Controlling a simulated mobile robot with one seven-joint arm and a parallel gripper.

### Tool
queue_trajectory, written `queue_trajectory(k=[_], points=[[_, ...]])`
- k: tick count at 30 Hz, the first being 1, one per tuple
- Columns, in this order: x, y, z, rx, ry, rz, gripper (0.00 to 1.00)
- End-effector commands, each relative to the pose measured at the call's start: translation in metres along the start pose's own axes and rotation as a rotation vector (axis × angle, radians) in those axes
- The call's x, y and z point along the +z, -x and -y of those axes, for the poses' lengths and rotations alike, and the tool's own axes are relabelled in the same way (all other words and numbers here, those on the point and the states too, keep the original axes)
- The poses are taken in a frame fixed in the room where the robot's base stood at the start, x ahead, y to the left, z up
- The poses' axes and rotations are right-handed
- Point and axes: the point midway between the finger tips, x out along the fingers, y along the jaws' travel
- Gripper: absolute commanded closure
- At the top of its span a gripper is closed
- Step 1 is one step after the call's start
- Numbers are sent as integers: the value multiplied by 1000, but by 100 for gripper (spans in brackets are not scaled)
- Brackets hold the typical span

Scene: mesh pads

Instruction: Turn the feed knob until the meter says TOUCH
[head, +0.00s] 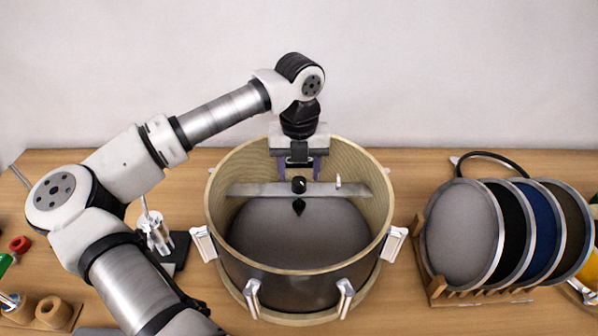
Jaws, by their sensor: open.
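A round drum shell (218,225) stands in the middle of the table with a grey mesh pad (300,245) inside. A flat metal bar (250,188) spans the shell above the pad. A small black knob (299,184) sits at the bar's middle, with a dark pointed cone (299,206) below it. My gripper (300,173) points down at the shell's far side, its two fingers apart. The fingertips end close to the knob, one to each side in the picture; I cannot tell whether they reach around it. No readable meter shows.
A small pale peg (338,181) stands on the bar right of the knob. Clamps ring the shell. A wooden rack (437,288) of round pads is at right. A metal device on a black base (178,250) stands at left, partly behind my arm.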

Motion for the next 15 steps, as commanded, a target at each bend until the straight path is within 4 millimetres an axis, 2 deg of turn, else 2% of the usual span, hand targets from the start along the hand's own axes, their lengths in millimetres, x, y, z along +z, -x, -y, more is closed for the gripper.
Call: queue_trajectory(k=[6, 15], points=[[0, -21, 0, 0, 0, -1, 48], [0, -25, 0, 0, 0, 0, 48]])
